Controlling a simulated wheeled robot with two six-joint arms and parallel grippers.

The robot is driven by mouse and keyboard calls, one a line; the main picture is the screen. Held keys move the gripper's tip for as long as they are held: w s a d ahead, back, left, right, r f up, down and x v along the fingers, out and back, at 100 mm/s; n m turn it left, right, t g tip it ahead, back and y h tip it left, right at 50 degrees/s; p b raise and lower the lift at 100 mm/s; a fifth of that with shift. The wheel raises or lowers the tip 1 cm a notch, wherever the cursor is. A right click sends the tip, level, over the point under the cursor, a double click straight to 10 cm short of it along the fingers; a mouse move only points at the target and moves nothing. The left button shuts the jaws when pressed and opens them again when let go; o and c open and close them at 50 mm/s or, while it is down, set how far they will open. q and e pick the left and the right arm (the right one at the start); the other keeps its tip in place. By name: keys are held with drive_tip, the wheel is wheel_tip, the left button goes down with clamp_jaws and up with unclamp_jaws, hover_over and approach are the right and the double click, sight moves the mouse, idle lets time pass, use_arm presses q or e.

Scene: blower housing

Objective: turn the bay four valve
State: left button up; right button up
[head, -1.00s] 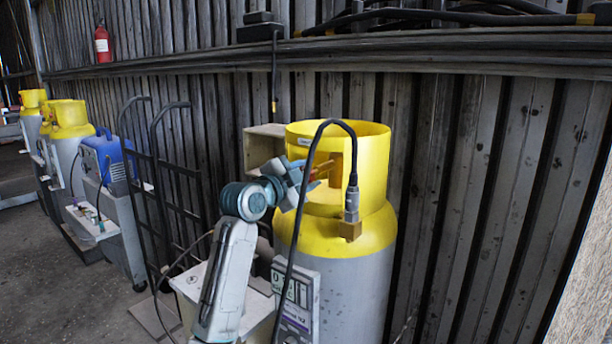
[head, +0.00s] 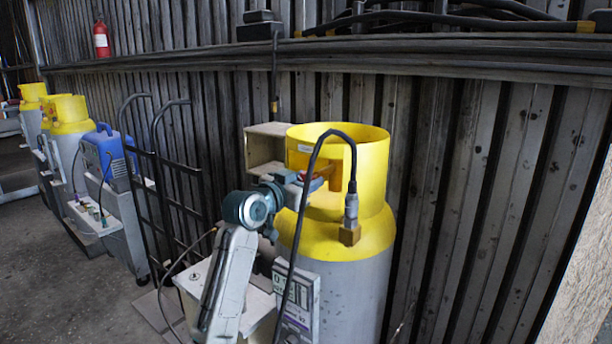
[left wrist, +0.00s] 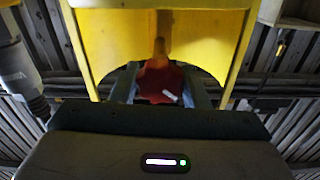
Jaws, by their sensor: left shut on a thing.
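The valve's red handle (left wrist: 158,88) shows in the left wrist view, between the two fingers of my left gripper (left wrist: 160,80). The gripper is shut on it. A brownish stem (left wrist: 161,48) rises behind the handle. The valve is inside the open yellow collar (head: 361,150) of a grey and yellow cylinder (head: 345,285). In the head view, my left gripper (head: 314,181) reaches into the collar opening from the left, and the handle is mostly hidden there. My right gripper is in neither view.
A black hose (head: 310,165) arches in front of the cylinder to a metal fitting (head: 351,207). A shelf box (head: 265,147) is behind left. A hand truck (head: 160,180), blue machine (head: 105,160) and other cylinders stand at left. The corrugated wall (head: 480,200) is close behind.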

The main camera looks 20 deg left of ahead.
use_arm(q)
drive_tip(key=n+p, duration=0.4)
drive_tip(key=n, duration=0.2)
drive_tip(key=shift+r+n, duration=0.1)
drive_tip(key=shift+n, duration=0.2)
drive_tip(key=n+p, duration=0.2)
drive_tip(key=n, duration=0.1)
drive_tip(key=shift+n+p, duration=0.5)
drive_tip(key=shift+n, duration=0.2)
drive_tip(key=o, duration=1)
drive_tip(key=shift+c, duration=0.2)
drive_tip(key=shift+a+f, duration=0.1)
drive_tip(key=shift+f, duration=0.1)
